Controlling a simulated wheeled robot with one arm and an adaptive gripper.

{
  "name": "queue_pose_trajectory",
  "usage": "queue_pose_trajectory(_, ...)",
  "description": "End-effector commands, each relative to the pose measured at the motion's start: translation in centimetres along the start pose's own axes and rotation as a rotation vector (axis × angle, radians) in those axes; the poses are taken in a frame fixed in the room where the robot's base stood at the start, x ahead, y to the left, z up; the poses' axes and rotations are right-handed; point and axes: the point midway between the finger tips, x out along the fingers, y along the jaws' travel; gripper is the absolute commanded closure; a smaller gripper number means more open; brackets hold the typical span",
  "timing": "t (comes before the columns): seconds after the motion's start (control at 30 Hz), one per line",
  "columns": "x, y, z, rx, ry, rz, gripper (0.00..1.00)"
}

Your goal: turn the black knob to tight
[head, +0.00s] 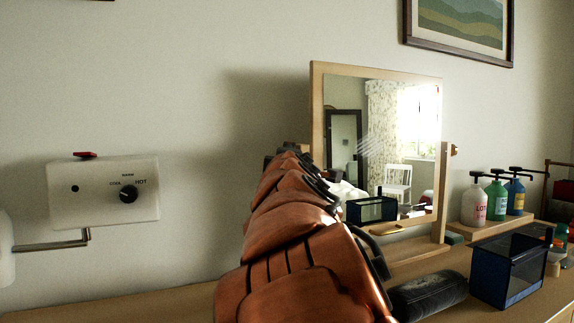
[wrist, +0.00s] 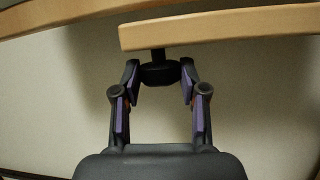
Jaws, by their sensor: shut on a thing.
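A black knob (wrist: 158,75) on a short stem sticks out from a light wooden post (wrist: 220,30) in the wrist view. My gripper (wrist: 160,84) has a fingertip on each side of this knob and is shut on it. In the head view my copper-coloured arm reaches to the left side of a tilting mirror's wooden frame (head: 317,110) and hides this knob and most of my gripper. No tight or loose marking can be read, so the knob's turn cannot be told.
A white wall box (head: 75,195) at left has a black dial marked cool, warm and hot. A black rolled case (head: 428,296) and a dark blue mesh bin (head: 508,272) stand right of my arm. Pump bottles (head: 496,197) stand on a riser at right.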

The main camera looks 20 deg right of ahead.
Motion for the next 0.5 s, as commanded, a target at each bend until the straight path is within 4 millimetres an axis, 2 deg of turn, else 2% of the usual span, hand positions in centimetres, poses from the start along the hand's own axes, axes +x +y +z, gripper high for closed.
queue_pose_trajectory(0.03, 0.11, -0.53, 0.29, 0.0, -0.007, -0.007, 0.92)
queue_pose_trajectory(0.37, 0.12, -0.49, 0.27, -0.001, -0.007, -0.007, 0.92)
queue_pose_trajectory(0.4, 0.12, -0.49, 0.27, -0.001, -0.007, -0.007, 0.53)
queue_pose_trajectory(0.5, 0.11, -0.42, 0.23, -0.001, -0.005, -0.006, 0.43)
